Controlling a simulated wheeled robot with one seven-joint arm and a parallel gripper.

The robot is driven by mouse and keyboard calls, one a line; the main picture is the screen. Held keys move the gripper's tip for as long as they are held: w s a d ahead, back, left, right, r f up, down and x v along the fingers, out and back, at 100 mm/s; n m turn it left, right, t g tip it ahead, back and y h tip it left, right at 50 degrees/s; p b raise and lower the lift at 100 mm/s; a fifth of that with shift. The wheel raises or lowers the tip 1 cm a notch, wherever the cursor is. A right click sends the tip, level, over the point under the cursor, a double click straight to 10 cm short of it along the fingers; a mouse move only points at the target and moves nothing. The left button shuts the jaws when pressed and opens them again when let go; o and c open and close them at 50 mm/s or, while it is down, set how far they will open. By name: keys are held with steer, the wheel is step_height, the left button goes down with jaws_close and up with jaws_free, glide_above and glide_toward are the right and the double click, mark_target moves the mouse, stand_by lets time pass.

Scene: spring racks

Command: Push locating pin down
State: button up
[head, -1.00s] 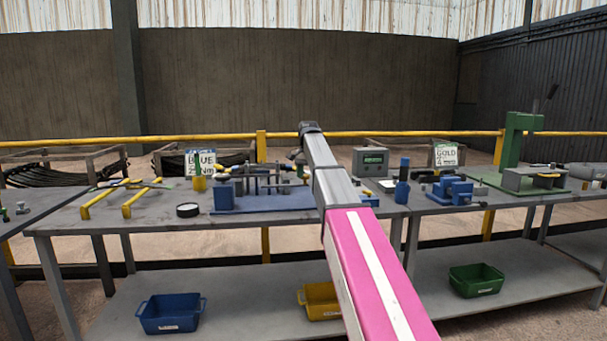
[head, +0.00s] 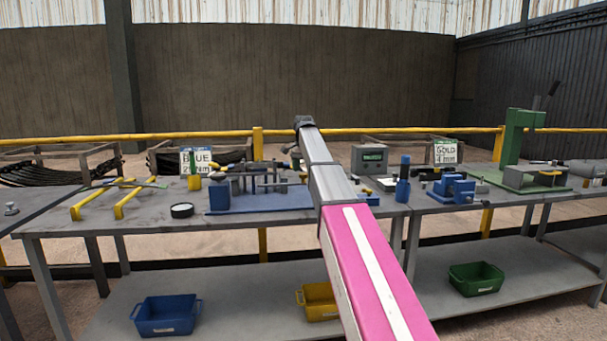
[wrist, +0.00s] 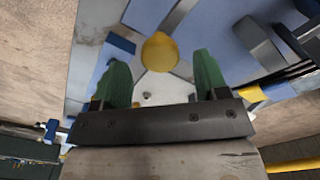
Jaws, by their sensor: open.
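A blue fixture (head: 270,203) with grey posts and rods stands on the middle bench, partly hidden by my arm. In the wrist view, a rounded yellow head (wrist: 160,53) shows over a pale plate on the blue base (wrist: 90,62); it may be the locating pin, but I cannot tell for sure. My gripper (wrist: 160,72) has two green fingers spread apart, with nothing held. The yellow head lies beyond and between the fingertips, apart from both. In the head view my gripper is mostly hidden by my arm, over the fixture.
A yellow rack (head: 120,209) and a round black-rimmed dish (head: 182,210) are left of the fixture. A blue bottle-like item (head: 403,190), a blue vise (head: 452,190) and a green press (head: 515,145) stand to the right. Blue (head: 165,315) and green (head: 476,278) bins sit on the lower shelf.

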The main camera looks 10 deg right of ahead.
steer(key=shift+f, duration=1.05)
jaws_close()
step_height(320, 180, down, 8)
steer(key=shift+f, duration=0.25)
jaws_free()
